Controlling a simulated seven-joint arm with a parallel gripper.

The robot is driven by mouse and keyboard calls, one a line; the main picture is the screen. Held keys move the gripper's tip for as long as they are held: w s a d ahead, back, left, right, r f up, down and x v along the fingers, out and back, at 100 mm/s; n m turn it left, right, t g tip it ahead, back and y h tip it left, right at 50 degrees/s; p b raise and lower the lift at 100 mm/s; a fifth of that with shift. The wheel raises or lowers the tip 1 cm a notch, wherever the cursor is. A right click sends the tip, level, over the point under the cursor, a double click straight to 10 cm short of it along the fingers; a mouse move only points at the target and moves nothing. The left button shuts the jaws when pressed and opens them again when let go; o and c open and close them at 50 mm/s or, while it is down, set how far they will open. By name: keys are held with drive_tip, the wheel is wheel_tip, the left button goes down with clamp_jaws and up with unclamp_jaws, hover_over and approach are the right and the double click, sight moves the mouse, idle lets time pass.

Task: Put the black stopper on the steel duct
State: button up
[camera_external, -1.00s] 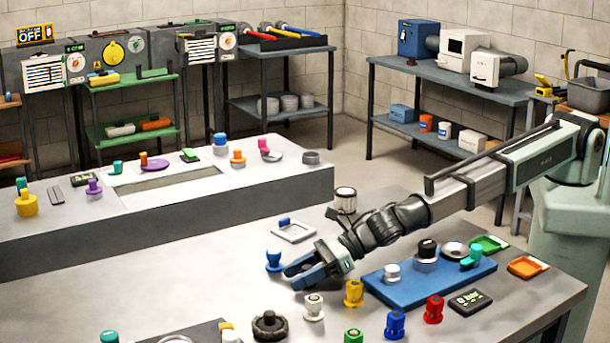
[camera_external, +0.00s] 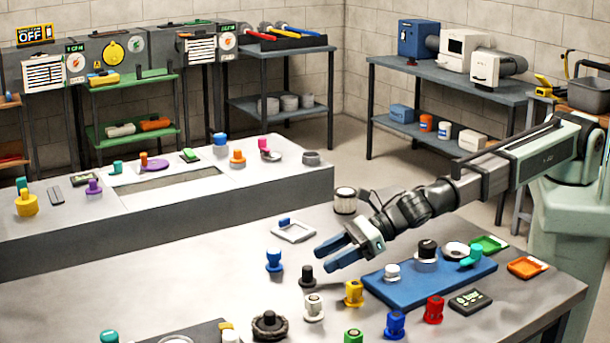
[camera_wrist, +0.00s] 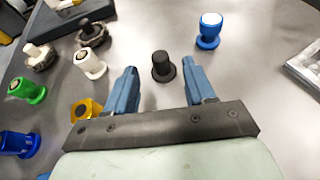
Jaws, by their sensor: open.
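A black stopper (camera_external: 307,277) stands upright on the grey table, left of the blue board (camera_external: 425,283). In the wrist view the black stopper (camera_wrist: 163,66) is in the gap between my fingertips, or just beyond it, touching neither finger. My gripper (camera_external: 324,259) is open and empty, up and to the right of the stopper in the external view; its two blue fingers also show in the wrist view (camera_wrist: 160,75). On the board stand a steel cylinder (camera_external: 425,259) with a black knob on top and a round steel piece (camera_external: 456,250). I cannot tell which is the duct.
A blue stopper (camera_external: 274,260), a white one (camera_external: 313,307) and a yellow one (camera_external: 353,293) stand near the black stopper. A dark knobbed wheel (camera_external: 269,326) is at the front. The table left of the blue stopper is clear.

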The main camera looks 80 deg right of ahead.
drive_tip(key=shift+o, duration=0.6)
drive_tip(key=v, duration=0.4)
drive_tip(key=shift+o, duration=0.9)
drive_tip(key=shift+s+d+r, duration=0.1)
drive_tip(key=shift+s+d, duration=0.05)
drive_tip(key=shift+s, duration=0.05)
